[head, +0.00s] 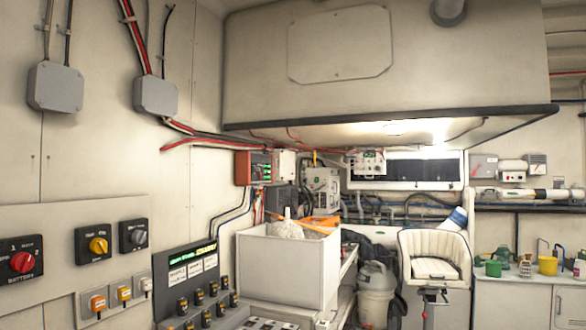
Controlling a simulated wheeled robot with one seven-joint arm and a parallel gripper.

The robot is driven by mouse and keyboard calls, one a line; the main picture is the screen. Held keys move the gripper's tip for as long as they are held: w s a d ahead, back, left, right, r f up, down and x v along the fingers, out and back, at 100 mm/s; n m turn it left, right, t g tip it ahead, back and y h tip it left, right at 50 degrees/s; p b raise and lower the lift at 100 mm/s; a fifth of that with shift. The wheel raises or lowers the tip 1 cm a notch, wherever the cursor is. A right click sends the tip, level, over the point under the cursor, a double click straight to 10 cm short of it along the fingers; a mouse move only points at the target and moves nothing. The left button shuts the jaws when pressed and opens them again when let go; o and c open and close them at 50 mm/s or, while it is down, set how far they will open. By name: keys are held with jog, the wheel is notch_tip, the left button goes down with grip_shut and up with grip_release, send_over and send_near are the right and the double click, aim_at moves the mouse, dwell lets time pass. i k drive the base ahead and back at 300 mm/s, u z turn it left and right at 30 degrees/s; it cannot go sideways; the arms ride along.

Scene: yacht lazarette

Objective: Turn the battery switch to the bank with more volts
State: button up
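The battery switch (22,262) is a red rotary knob on a black plate on the left wall panel, cut by the left picture edge. "BATTERY" is printed below the knob, and a "1" shows above it; I cannot tell which position the knob points to. A dark instrument panel (172,260) stands right of it, with a lit green-yellow readout (206,249) along its top and white labels below. The digits are too small to read. My gripper is not in view.
A yellow knob (98,245) and a grey knob (136,236) sit right of the battery switch, above several small coloured switches (124,293). A white bin (286,268) stands beside the instrument panel. A low overhead box (420,70) hangs above, and a white seat (434,257) stands farther back.

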aim_at(23, 261)
jog(key=z, duration=0.65)
jog(key=i, duration=1.85)
jog(key=u, duration=1.2)
jog(key=i, duration=0.4)
jog(key=u, duration=0.4)
